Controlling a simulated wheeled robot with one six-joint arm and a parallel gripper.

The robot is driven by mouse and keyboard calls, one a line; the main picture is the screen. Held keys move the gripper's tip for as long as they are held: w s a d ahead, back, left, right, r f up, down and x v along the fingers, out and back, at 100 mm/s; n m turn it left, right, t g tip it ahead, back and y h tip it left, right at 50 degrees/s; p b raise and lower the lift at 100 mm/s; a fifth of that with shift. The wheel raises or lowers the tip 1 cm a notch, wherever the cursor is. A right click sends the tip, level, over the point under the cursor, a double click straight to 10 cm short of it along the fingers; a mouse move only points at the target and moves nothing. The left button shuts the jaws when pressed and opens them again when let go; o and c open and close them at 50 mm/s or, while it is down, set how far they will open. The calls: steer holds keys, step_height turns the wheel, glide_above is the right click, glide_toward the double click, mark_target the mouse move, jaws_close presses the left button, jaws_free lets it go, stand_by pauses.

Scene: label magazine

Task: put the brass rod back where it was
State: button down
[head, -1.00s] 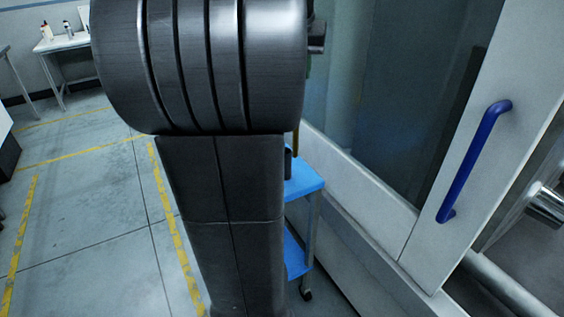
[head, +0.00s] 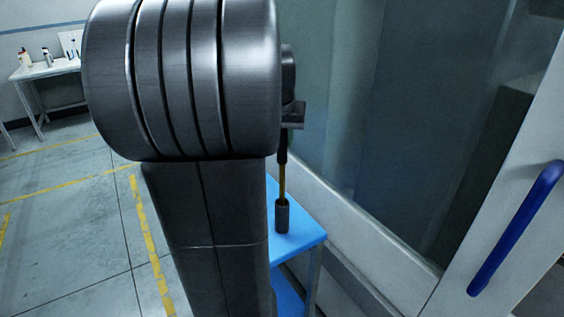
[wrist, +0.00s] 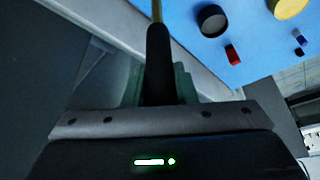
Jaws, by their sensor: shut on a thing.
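The brass rod (head: 282,183) has a dark grip at its upper end and hangs roughly upright from my gripper (head: 285,134). In the wrist view its black grip (wrist: 158,62) is between greenish fingers, and the brass part runs out of the top edge. My gripper is shut on the grip. A dark grey cylinder (head: 282,217) stands on the blue cart top (head: 305,240). The rod's lower end meets the cylinder's top in the head view. I cannot tell whether it is inside or just in front or above. My arm hides part of the cart.
In the wrist view, a dark round piece (wrist: 212,20), a yellowish round piece (wrist: 288,6), a small red piece (wrist: 233,54) and small dark-blue pieces (wrist: 299,42) are on the blue surface. A machine with a blue handle (head: 515,228) stands close on the right.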

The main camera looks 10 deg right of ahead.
mark_target(282, 159)
steer(key=shift+f, duration=3.25)
steer(key=c, duration=1.2)
jaws_free()
steer(key=shift+f, duration=0.1)
steer(key=shift+o, duration=0.2)
steer(key=v, duration=1.2)
